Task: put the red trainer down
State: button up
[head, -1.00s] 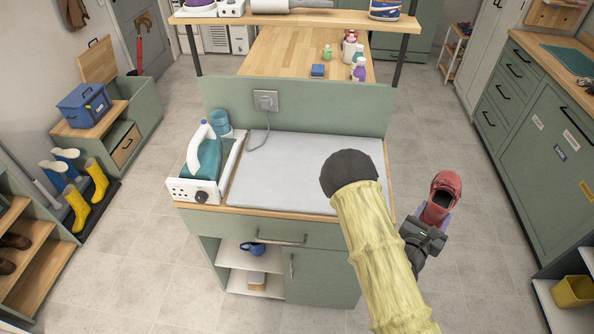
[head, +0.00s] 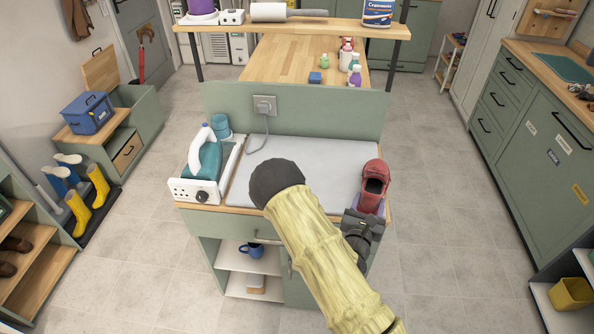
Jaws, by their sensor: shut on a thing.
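The red trainer (head: 374,180) shows at the right edge of the grey ironing pad (head: 318,160) on the green cabinet. My gripper (head: 368,208) is shut on the trainer, at its near end. The trainer's dark opening faces up toward the camera. From this view I cannot tell whether the trainer touches the pad or hangs above it. My arm covers the front right part of the cabinet and part of the pad's near edge. The fingertips are partly hidden by the gripper body and the trainer.
A teal iron (head: 207,160) stands in a white holder at the pad's left, with a blue cup (head: 220,127) behind it. A socket panel (head: 290,112) rises behind the pad. The pad's middle is bare.

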jog(key=shift+a, duration=0.2)
jog(key=shift+w+a, duration=0.1)
jog(key=shift+w+a, duration=0.15)
jog(key=shift+a, duration=0.1)
jog(key=w+a+b, duration=0.1)
jog(key=a, duration=0.2)
jog(key=w+a+r+n+y+b, duration=0.1)
jog(key=w+a, duration=0.1)
jog(key=a, duration=0.2)
jog(key=w+a+r+t+y+b, duration=0.1)
jog(key=a+b, duration=0.1)
jog(key=a, duration=0.1)
jog(key=shift+w+a+r, duration=0.2)
jog(key=shift+a, duration=0.2)
jog(key=a+r+n+y+b, duration=0.1)
jog(key=a+r, duration=0.1)
jog(key=a, duration=0.4)
jog(key=w+a+r+n+y+b, duration=0.1)
jog(key=a+r+b, duration=0.1)
jog(key=a, duration=0.4)
jog(key=shift+w+a+r+t, duration=0.2)
jog(key=shift+r+t, duration=0.1)
jog(key=shift+r, duration=0.45)
jog(key=shift+f, duration=0.15)
